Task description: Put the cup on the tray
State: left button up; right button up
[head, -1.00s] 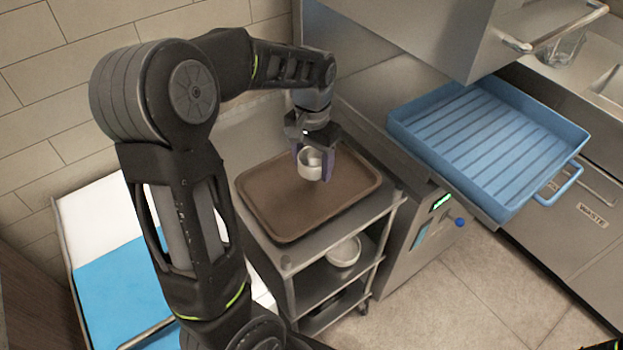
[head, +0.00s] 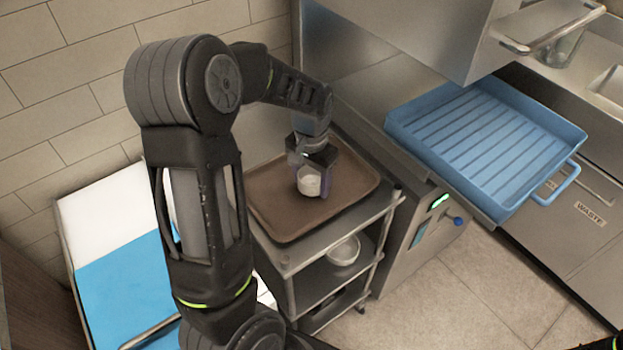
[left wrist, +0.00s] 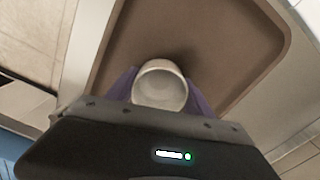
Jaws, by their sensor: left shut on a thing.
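The small white cup (head: 309,184) is between the purple fingers of my left gripper (head: 312,186), which is shut on it. The cup is over the brown tray (head: 275,215), close to its surface; I cannot tell whether it touches. In the left wrist view the cup (left wrist: 160,86) shows its round open top between the two fingers, with the tray (left wrist: 215,45) behind it. The tray lies on the top shelf of a metal cart. My right gripper is not in view.
The metal cart (head: 300,262) has a white bowl (head: 344,250) on a lower shelf. A blue ribbed rack (head: 490,140) stands on the right, and a steel machine hood (head: 430,35) hangs above. A blue and white surface (head: 120,270) is at the left.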

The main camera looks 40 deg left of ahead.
pick_arm(q)
jog(key=shift+f, duration=0.2)
jog(key=o, duration=1.4)
jog(key=shift+r, duration=0.2)
notch_tip(320, 180, up, 12)
jog(key=b, duration=0.1)
jog(key=shift+b, duration=0.35)
